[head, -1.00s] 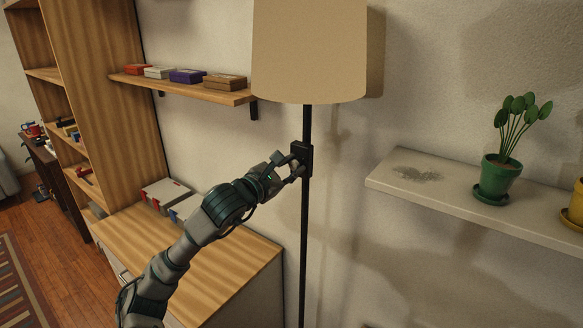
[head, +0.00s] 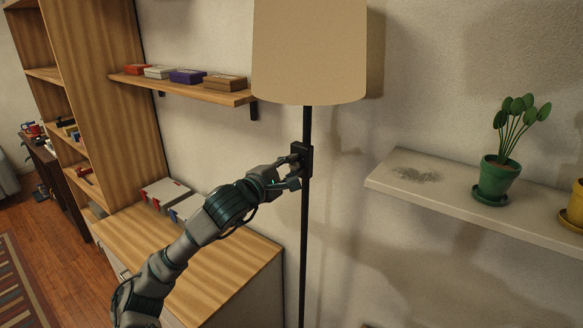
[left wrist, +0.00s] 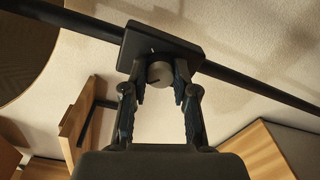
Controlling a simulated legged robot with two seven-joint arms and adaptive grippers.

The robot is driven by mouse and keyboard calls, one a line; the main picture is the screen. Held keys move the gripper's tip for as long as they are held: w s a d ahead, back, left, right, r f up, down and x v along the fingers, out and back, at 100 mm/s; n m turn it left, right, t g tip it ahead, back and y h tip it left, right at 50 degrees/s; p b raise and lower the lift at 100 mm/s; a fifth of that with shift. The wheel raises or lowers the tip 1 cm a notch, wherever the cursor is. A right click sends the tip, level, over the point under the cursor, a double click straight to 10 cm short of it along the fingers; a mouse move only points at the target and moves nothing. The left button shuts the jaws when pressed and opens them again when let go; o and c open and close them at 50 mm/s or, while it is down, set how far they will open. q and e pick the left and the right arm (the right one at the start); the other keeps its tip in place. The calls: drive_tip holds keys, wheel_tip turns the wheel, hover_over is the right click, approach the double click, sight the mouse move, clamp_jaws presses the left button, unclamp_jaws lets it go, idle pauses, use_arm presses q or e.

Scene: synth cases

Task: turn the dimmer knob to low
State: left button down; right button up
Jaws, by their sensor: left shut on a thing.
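A floor lamp has a beige shade (head: 309,52) and a thin black pole (head: 305,240). A black dimmer box (head: 304,152) sits on the pole below the shade and also shows in the left wrist view (left wrist: 183,48). The round grey dimmer knob (left wrist: 158,72) sticks out of the box, with a small dark mark at its lower left. My left gripper (head: 297,172) is at the box, shut on the knob, with one finger on each side of it. In the head view the fingers hide the knob. My right gripper is not in view.
A wooden wall shelf (head: 190,88) with several small boxes is left of the lamp. A wooden-topped cabinet (head: 225,265) stands below my arm. A pale shelf (head: 455,205) with a green potted plant (head: 496,180) is to the right.

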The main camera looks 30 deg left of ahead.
use_arm(q)
drive_tip(key=shift+f, duration=0.3)
drive_tip(key=c, duration=1)
unclamp_jaws()
drive_tip(key=shift+o, duration=0.5)
drive_tip(key=shift+r, duration=0.1)
drive_tip(key=s+a, duration=0.1)
drive_tip(key=s, duration=1)
drive_tip(key=shift+s, duration=0.4)
drive_tip(key=shift+r, duration=0.15)
